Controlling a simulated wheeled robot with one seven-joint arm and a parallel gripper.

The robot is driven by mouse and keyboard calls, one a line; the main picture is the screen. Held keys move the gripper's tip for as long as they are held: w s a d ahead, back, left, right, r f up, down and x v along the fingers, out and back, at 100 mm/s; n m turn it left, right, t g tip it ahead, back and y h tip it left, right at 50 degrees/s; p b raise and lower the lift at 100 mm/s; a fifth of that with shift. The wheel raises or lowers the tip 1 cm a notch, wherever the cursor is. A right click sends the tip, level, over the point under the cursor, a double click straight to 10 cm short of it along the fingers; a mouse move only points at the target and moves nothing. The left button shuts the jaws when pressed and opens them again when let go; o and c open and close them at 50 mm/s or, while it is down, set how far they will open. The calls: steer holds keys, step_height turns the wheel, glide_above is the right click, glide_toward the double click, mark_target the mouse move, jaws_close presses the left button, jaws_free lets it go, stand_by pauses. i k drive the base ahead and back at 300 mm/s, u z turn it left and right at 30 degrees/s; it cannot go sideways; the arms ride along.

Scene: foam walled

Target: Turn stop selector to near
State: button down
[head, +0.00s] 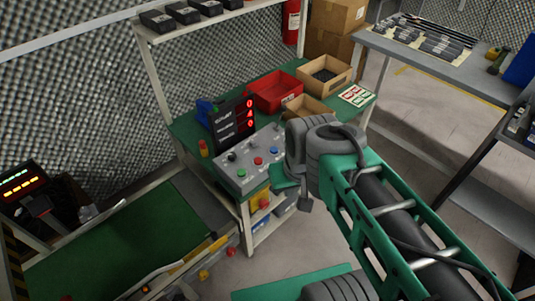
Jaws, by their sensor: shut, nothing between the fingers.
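A grey control box (247,162) sits on the front edge of the green-topped bench. Small dark knobs (231,156) sit behind the buttons. Which one is the stop selector, and where its pointer stands, is too small to tell. My gripper (304,204) is just right of the box, beside the bench's front edge, apart from the knobs. It is shut and empty, partly hidden by my wrist.
A dark display (233,120) with red digits stands behind the box. A red bin (277,91) and cardboard trays (323,76) lie on the bench. A green conveyor (110,245) runs at the left. A grey table (430,50) stands at the back right. Open floor lies between.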

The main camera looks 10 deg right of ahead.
mark_target(253, 142)
steer(key=k, duration=0.5)
steer(key=u, duration=1)
steer(key=i, duration=1.05)
steer(key=z, duration=1.1)
steer(key=i, duration=0.5)
steer(key=z, duration=0.05)
